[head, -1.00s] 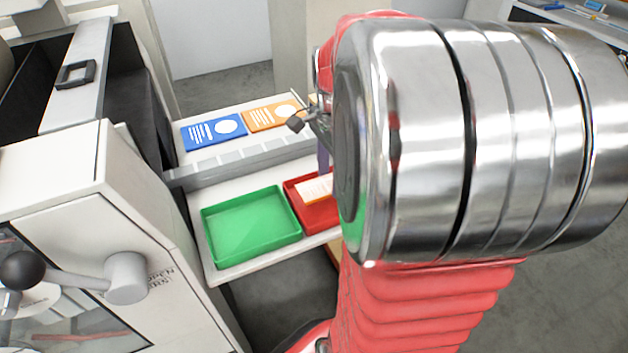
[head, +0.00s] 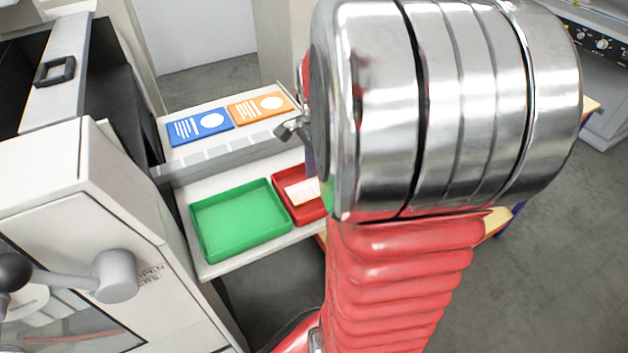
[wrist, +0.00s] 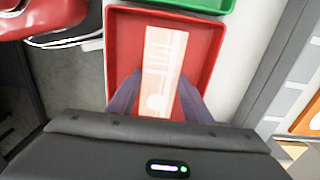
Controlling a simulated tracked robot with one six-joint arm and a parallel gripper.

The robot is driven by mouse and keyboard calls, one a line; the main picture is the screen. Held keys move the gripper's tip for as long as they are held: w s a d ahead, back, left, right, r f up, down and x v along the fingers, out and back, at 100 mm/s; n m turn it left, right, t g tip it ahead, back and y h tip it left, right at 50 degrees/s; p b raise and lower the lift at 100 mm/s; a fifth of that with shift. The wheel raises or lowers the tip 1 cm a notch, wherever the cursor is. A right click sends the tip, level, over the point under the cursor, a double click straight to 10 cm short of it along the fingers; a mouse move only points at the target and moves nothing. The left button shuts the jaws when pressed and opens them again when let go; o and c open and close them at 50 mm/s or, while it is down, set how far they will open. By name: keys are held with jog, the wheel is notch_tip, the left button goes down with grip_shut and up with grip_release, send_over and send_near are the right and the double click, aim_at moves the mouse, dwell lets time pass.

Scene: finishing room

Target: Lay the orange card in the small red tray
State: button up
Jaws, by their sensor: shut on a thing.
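A pale orange card (wrist: 163,62) with white print shows in the wrist view between the two dark fingers of my gripper (wrist: 160,84). The gripper is shut on the card's near part. The card is over the floor of the small red tray (wrist: 207,48), inside its rim as seen from above. Whether it touches the floor I cannot tell. In the head view the card (head: 303,190) and red tray (head: 283,178) show partly, left of my arm, which hides their right part and most of the gripper.
A green tray (head: 240,222) stands directly left of the red one on the white shelf. A grey divided strip (head: 225,153) runs behind them. Beyond it lie a blue panel (head: 200,127) and an orange panel (head: 262,107). A white machine (head: 75,190) stands close at left.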

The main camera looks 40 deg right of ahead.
jog(key=shift+f, duration=0.1)
jog(key=o, duration=1)
notch_tip(320, 180, up, 12)
jog(key=shift+r, duration=0.15)
dwell(0.4)
